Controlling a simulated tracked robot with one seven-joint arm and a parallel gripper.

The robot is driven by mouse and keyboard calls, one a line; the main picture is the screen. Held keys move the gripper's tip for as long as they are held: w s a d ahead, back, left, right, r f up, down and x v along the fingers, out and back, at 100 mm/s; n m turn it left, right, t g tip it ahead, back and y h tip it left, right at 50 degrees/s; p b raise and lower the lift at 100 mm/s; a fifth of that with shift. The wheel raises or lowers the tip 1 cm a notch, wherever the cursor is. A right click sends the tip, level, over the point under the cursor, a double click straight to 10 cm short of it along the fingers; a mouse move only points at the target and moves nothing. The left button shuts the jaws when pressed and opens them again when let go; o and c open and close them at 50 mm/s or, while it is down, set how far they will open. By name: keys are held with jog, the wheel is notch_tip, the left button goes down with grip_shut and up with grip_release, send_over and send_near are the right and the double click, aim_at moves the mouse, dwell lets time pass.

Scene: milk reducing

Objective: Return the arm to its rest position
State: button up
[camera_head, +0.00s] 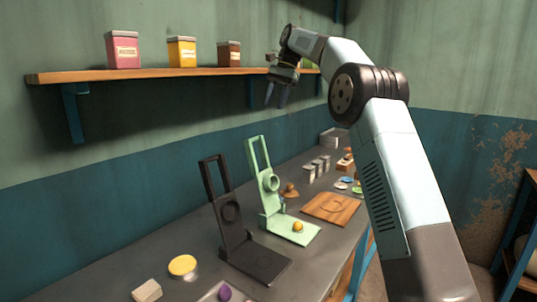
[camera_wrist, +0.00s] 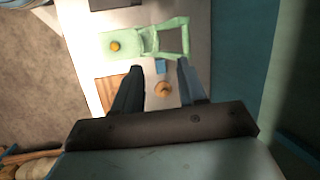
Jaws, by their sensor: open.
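My arm is raised over the counter in the head view. My gripper (camera_head: 277,95) hangs with its fingers pointing down, high above the back of the counter and close to the wall shelf. The two fingers are apart with nothing between them. In the wrist view my gripper (camera_wrist: 162,82) is also open and empty, with the counter far below it.
A wooden shelf (camera_head: 150,75) with several tins runs along the wall beside my gripper. The counter (camera_head: 110,275) below holds a black stand (camera_head: 230,215), a green stand (camera_head: 270,184) with a yellow ball (camera_head: 298,227), and a wooden board (camera_head: 317,211).

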jog(key=s+d+r+n+t+h, duration=0.15)
jog(key=s+d, duration=0.45)
jog(key=s, duration=0.6)
jog(key=s+d+r+n+t, duration=0.25)
jog(key=s+d, duration=0.35)
jog(key=s, duration=0.5)
jog(key=s+d+f+n+t+h, duration=0.1)
jog(key=s+d+f, duration=0.3)
jog(key=s+f, duration=0.5)
jog(key=s+d+f+n+t+h, duration=0.1)
jog(key=s+d+f, duration=0.3)
jog(key=s+f, duration=0.5)
jog(key=s+t, duration=0.1)
jog(key=s, duration=0.6)
jog(key=shift+d+f, duration=0.25)
jog(key=shift+d, duration=0.15)
